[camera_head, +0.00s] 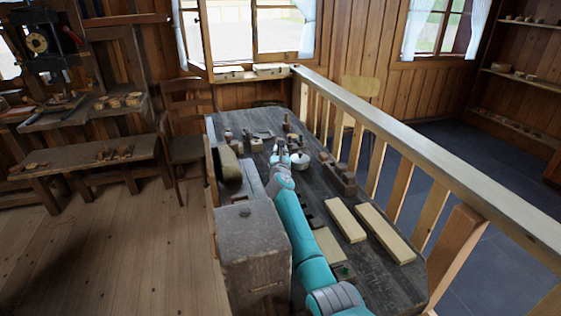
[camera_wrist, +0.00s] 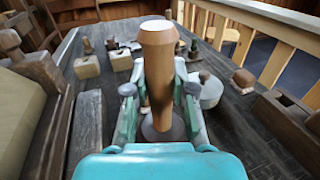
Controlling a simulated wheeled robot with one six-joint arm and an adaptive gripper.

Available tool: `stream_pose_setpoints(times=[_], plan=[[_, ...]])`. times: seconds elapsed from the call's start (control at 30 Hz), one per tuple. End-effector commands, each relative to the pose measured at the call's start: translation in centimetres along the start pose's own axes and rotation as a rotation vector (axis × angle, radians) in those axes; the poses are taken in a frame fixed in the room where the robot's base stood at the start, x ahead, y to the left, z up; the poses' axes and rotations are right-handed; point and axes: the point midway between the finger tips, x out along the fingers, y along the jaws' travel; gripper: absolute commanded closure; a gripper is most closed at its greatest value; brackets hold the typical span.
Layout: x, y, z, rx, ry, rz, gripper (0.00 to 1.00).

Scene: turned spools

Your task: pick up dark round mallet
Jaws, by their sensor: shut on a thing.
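The mallet (camera_wrist: 159,75) stands roughly upright in the wrist view, with a brown wooden handle and a pale-topped knob at its upper end. A dark round part (camera_wrist: 163,131) shows at its lower end, partly hidden by my gripper. My gripper (camera_wrist: 160,100) is shut on the mallet, with a finger on either side of the handle. I cannot tell whether the mallet touches the table or hangs just above it. In the head view my gripper (camera_head: 279,150) is over the middle of the dark workbench (camera_head: 325,205), and the mallet is too small to make out clearly.
A white round lidded pot (camera_head: 300,161) stands close to the right of my gripper. A long dark wooden block (camera_head: 339,179) and pale boards (camera_head: 385,233) lie further right. A large grey box (camera_head: 252,250) stands at the left. Several small wooden pieces stand at the back.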

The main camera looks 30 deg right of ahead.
Motion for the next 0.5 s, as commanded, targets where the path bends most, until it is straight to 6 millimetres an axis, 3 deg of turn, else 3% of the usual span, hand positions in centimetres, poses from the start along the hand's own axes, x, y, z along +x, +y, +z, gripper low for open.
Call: stream_pose_setpoints(times=[0.23, 0.5], plan=[[0.0, 0.0, 2.5, 0.003, -0.004, 0.000, 1.00], [0.0, 0.0, 7.5, 0.003, -0.005, 0.000, 1.00]])
